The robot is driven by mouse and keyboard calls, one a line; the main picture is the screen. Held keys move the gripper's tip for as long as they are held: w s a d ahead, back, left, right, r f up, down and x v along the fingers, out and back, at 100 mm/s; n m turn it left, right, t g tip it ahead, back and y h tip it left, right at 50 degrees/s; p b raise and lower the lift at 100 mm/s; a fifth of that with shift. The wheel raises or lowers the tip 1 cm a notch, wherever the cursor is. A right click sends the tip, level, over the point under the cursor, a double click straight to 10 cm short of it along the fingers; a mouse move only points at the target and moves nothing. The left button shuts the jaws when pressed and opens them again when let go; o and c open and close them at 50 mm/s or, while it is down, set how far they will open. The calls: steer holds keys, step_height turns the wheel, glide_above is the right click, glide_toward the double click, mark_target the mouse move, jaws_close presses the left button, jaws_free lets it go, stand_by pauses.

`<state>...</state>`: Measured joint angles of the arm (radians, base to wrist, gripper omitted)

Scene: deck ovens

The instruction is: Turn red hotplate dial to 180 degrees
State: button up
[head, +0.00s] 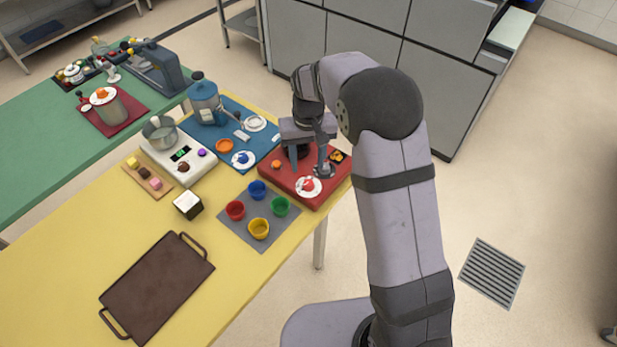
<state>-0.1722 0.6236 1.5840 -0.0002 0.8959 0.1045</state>
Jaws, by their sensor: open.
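The red hotplate (275,176) sits at the right edge of the yellow table in the head view. Its dial, a red knob on a white disc (308,187), is on the near side of its top. The knob's exact angle is too small to read. My gripper (309,172) points down over the hotplate, with its fingers apart and nothing visible between them. The fingertips are just behind the dial in the picture; I cannot tell whether they touch it. The gripper partly hides the dark round plate.
A blue unit (262,143) with a pot stands behind left, and a white unit (205,165) farther left. Coloured cups stand on a grey mat (265,240) in front. A brown tray (157,288) lies at the near left. The table's right edge is close to the hotplate.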

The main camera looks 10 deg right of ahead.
mark_target(308, 182)
steer(key=shift+s+r+m, duration=0.2)
steer(key=shift+s+m, duration=0.2)
steer(key=shift+f+p, duration=1.2)
steer(key=shift+f, duration=2.5)
steer(key=c, duration=1.1)
